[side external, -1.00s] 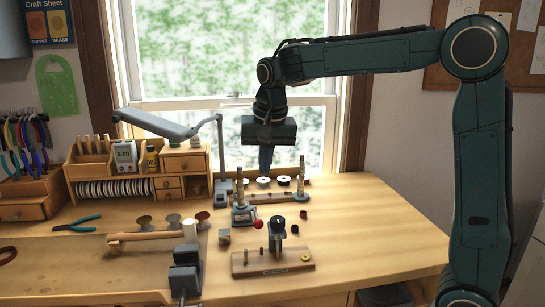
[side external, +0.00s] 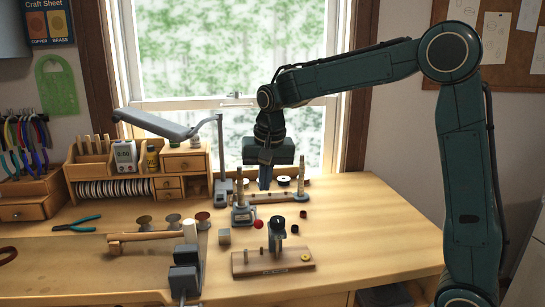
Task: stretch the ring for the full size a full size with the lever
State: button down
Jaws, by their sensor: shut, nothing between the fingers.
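My gripper (side external: 265,184) points down with its fingers together, above the back of the bench, near the strip with white discs. A small device with a tapered upright post, grey base and red-knobbed lever (side external: 258,224) stands just in front of and left of it. A second tapered post (side external: 301,186) stands to the right. A wooden board (side external: 272,262) in front carries a dark upright tool (side external: 278,227) and a yellow ring-like piece (side external: 305,257). I cannot make out which ring is the task's ring.
A bench vise (side external: 184,275) and a wooden-handled mallet (side external: 150,236) lie left of the board. A small metal block (side external: 224,236) and small dark pieces (side external: 303,214) sit nearby. A lamp arm (side external: 217,150) rises behind left. The right side of the bench is clear.

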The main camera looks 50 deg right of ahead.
aim_at(261, 221)
jog(key=x, duration=0.4)
jog(key=a+x, duration=0.1)
jog(key=x, duration=0.1)
jog(key=shift+s+f, duration=0.2)
jog(key=shift+f, duration=0.25)
jog(key=shift+a+f, duration=0.1)
jog(key=shift+f, duration=0.35)
jog(key=shift+s+a+f, duration=0.25)
jog(key=shift+f, duration=0.4)
